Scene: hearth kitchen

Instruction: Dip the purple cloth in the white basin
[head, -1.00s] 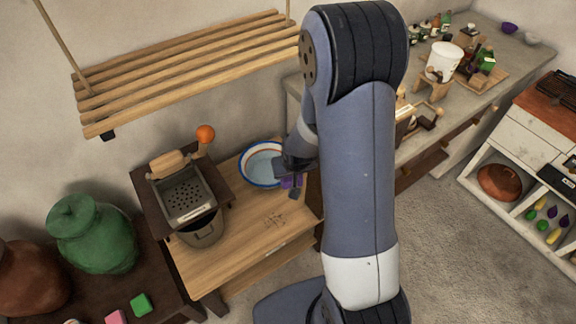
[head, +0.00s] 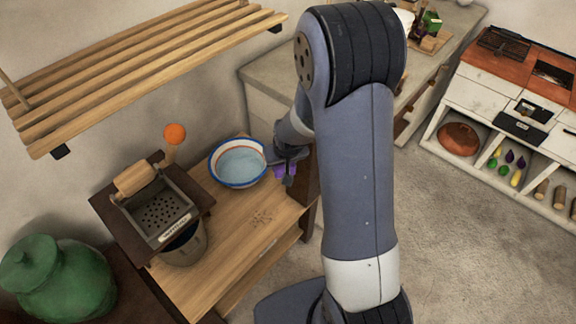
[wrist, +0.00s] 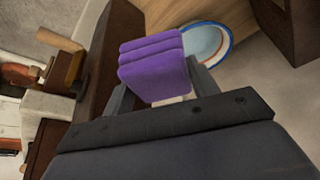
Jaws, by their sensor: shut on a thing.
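The purple cloth (wrist: 152,65) is folded and sits between the fingers of my gripper (wrist: 158,88) in the wrist view. In the head view a small part of the purple cloth (head: 280,172) shows beside my gripper (head: 288,165), and the rest is hidden. My gripper is shut on the cloth. The white basin (head: 239,181), with a blue and red rim and pale blue inside, stands on the wooden table just left of my gripper. In the wrist view the basin (wrist: 206,63) lies beyond the cloth, to its right. The cloth appears outside the basin.
A dark grater-like box (head: 160,215) with a wooden handle and orange ball stands left of the basin, over a bucket (head: 185,247). A slatted wooden shelf (head: 140,70) hangs above. The wooden table (head: 225,255) is bare in front of the basin.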

